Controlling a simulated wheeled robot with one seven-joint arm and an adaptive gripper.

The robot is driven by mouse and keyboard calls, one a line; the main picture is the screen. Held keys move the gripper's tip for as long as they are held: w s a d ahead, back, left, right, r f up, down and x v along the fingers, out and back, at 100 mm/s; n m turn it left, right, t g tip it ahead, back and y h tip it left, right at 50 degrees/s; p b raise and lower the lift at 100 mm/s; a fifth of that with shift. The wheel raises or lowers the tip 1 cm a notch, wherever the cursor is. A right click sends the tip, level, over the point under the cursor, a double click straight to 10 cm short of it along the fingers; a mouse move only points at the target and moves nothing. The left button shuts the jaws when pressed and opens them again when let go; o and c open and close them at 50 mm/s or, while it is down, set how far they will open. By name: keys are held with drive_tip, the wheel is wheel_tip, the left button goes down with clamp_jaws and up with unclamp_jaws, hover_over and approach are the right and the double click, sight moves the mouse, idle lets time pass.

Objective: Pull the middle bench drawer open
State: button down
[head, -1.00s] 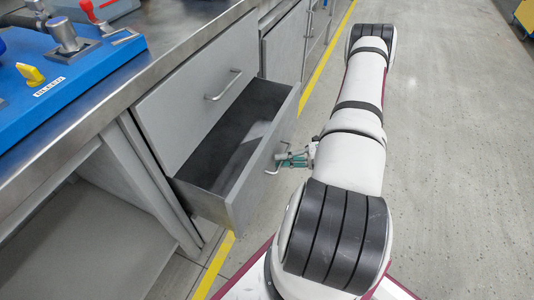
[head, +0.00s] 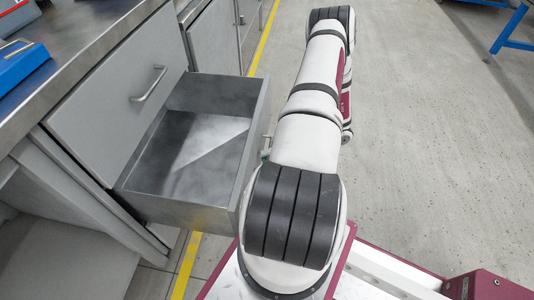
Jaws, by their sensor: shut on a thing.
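The grey bench drawer (head: 195,150) is pulled well out from the bench, below a shut upper drawer front (head: 120,98). It looks empty, and light falls across its floor. Only a small part of my gripper (head: 265,153) shows, at the outer face of the open drawer's front, beside my arm. It is shut on the drawer's handle. My arm hides the handle and most of the fingers.
The steel worktop (head: 95,35) with a blue unit (head: 20,65) is above left. Another shut front (head: 212,35) lies beyond the open drawer. A yellow floor line (head: 187,265) runs along the bench. The floor at right is mostly clear, with blue legs (head: 510,30) at the far right.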

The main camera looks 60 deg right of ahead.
drive_tip(key=c, duration=2)
unclamp_jaws()
drive_tip(key=shift+o, duration=0.2)
drive_tip(key=v, duration=1.2)
drive_tip(key=shift+r, duration=0.1)
